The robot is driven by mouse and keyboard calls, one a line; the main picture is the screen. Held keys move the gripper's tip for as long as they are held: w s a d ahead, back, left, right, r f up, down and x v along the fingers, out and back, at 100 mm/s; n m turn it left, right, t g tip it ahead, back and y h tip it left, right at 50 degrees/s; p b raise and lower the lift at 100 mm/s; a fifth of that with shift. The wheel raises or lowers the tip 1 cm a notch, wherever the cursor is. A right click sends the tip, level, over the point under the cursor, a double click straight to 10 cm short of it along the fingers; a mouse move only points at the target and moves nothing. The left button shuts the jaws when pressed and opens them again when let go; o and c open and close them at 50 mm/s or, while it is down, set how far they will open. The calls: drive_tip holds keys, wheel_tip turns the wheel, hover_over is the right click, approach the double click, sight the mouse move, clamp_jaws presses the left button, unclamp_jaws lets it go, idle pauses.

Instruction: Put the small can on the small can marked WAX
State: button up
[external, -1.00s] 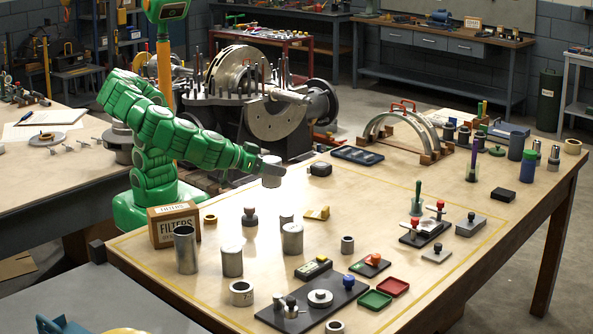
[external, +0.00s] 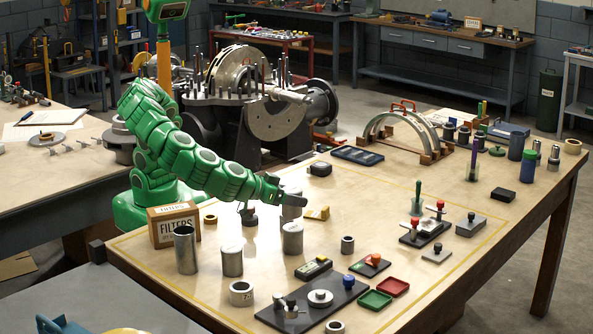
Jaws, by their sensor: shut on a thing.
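My gripper (external: 294,199) is shut on the small can (external: 291,212), a plain grey metal can, beyond the middle of the workbench. The held can is upright and lines up with the spot of another small grey can standing on the bench behind the larger can. The two look like one column here, so I cannot tell whether they touch or a gap is left. No WAX lettering can be read at this size. My gripper's fingers partly cover the held can's top.
A larger grey can (external: 292,239) stands just in front, with another can (external: 232,261) and an open metal cylinder (external: 186,250) to its left. A dark-knobbed piece (external: 249,216) is close under my arm.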

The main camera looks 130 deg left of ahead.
sight(293, 209)
drive_tip(key=shift+w+f, duration=0.15)
drive_tip(key=shift+f, duration=1.6)
drive_tip(key=shift+f, duration=0.15)
drive_tip(key=o, duration=1.2)
